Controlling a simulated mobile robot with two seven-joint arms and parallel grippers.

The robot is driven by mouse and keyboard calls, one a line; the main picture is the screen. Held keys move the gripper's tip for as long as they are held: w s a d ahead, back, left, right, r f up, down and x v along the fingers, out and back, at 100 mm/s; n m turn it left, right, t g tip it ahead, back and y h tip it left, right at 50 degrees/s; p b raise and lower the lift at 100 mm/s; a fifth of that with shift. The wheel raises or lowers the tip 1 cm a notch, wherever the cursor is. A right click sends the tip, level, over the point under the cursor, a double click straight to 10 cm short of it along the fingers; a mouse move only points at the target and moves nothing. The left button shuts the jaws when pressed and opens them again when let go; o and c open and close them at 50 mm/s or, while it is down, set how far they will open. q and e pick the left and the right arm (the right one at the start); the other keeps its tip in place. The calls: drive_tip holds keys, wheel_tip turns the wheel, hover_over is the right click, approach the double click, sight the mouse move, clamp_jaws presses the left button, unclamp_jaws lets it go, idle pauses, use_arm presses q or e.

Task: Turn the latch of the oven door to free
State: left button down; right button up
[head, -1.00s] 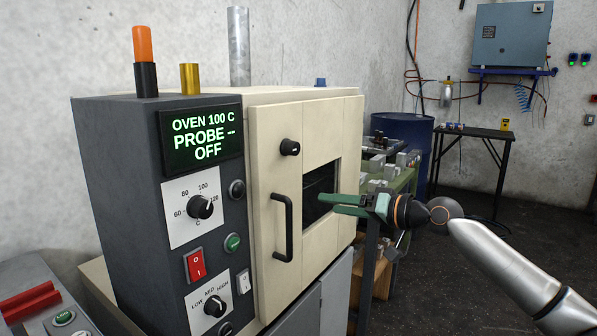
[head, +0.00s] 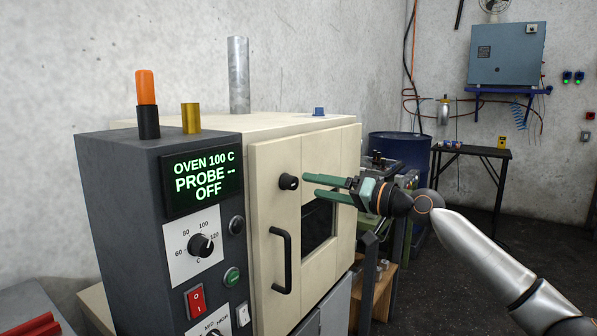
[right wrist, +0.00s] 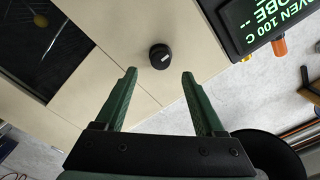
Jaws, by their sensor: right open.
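The oven door (head: 262,225) is cream, shut, with a dark window and a black bar handle (head: 281,260). The latch is a round black knob (head: 288,181) with a white mark, above the handle on the door. My right gripper (head: 304,187) is open and empty, its green fingers pointing at the door just right of the knob. In the right wrist view the knob (right wrist: 160,56) lies ahead of the fingertips (right wrist: 160,72), roughly centred between them, with nothing gripped. My left gripper is not in view.
The dark control panel (head: 150,235) with display, dials and buttons stands left of the door. An orange-topped post (head: 146,88) and a brass cylinder (head: 191,118) stand on it. A blue drum (head: 400,149) and a black table (head: 470,155) are behind at right.

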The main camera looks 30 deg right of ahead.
sight(296, 182)
drive_tip(key=p+x, duration=0.1)
drive_tip(key=x, duration=0.4)
drive_tip(key=shift+w+a+p, duration=0.2)
drive_tip(key=shift+w+p, duration=0.1)
drive_tip(key=shift+w, duration=0.05)
clamp_jaws()
idle(0.3)
